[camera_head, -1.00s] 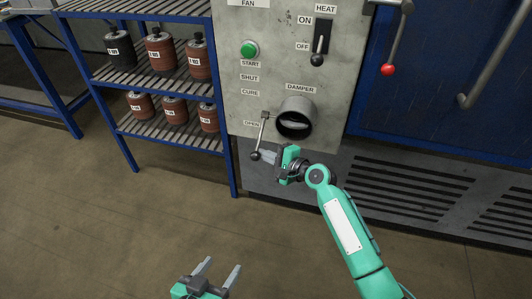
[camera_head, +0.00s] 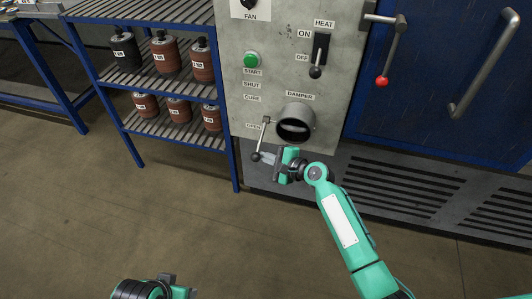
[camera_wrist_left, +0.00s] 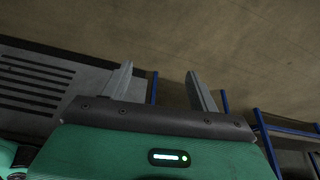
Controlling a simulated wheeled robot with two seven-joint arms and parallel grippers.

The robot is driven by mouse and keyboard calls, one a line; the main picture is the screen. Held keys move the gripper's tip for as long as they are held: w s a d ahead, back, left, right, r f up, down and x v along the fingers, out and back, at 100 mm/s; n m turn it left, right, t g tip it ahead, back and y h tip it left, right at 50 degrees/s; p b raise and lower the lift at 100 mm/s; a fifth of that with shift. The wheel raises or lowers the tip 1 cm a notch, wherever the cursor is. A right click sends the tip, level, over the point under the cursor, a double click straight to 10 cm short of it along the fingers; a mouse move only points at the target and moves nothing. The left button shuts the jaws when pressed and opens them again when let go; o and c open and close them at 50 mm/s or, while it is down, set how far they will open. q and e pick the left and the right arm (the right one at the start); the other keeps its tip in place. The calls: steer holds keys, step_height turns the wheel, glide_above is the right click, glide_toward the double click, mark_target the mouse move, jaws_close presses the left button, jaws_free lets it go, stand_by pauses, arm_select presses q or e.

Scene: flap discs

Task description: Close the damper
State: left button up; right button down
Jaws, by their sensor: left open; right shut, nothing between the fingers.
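The damper lever (camera_head: 262,136) is on the grey control panel, left of the round damper duct (camera_head: 295,124). It hangs downward with its dark ball knob (camera_head: 256,156) at the low end, below the OPEN label (camera_head: 254,126). SHUT and CURE labels sit higher in the same column. My right gripper (camera_head: 266,158) is shut and empty, its fingertips right beside the knob; I cannot tell whether they touch. My left gripper (camera_head: 176,283) is low in the head view, far from the lever, its fingers barely showing. In the left wrist view its fingers (camera_wrist_left: 160,85) are apart and empty.
A blue rack (camera_head: 233,165) with several labelled drums stands left of the panel. The heat switch (camera_head: 319,55) and green start button (camera_head: 252,60) are above the damper. A red-knobbed handle (camera_head: 390,55) and blue door (camera_head: 435,80) are to the right. Open floor lies in front.

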arm_select(q)
steer(key=s+a+f+g+p, duration=0.15)
steer(key=f+p, duration=0.25)
steer(key=f, duration=0.4)
steer(key=s+f+p, duration=0.2)
steer(key=f+p, duration=0.1)
steer(key=f, duration=0.6)
steer(key=s+a+f+g+p, duration=0.15)
steer(key=f+p, duration=0.25)
steer(key=f, duration=0.4)
steer(key=s+a+f+p, duration=0.2)
steer(key=s+p, duration=0.7)
steer(key=s, duration=0.7)
step_height(320, 180, up, 6)
steer(key=p, duration=0.6)
steer(key=shift+w+a+y+p, duration=0.15)
steer(key=shift+w+y+p, duration=0.2)
steer(key=shift+y, duration=0.05)
arm_select(e)
step_height(320, 180, up, 13)
steer(key=m+g, duration=0.5)
steer(key=m, duration=0.2)
steer(key=shift+w+m+g+y, duration=0.4)
steer(key=shift+w, duration=0.05)
steer(key=shift+d+r, duration=0.1)
steer(key=shift+r, duration=0.05)
steer(key=shift+w, duration=0.1)
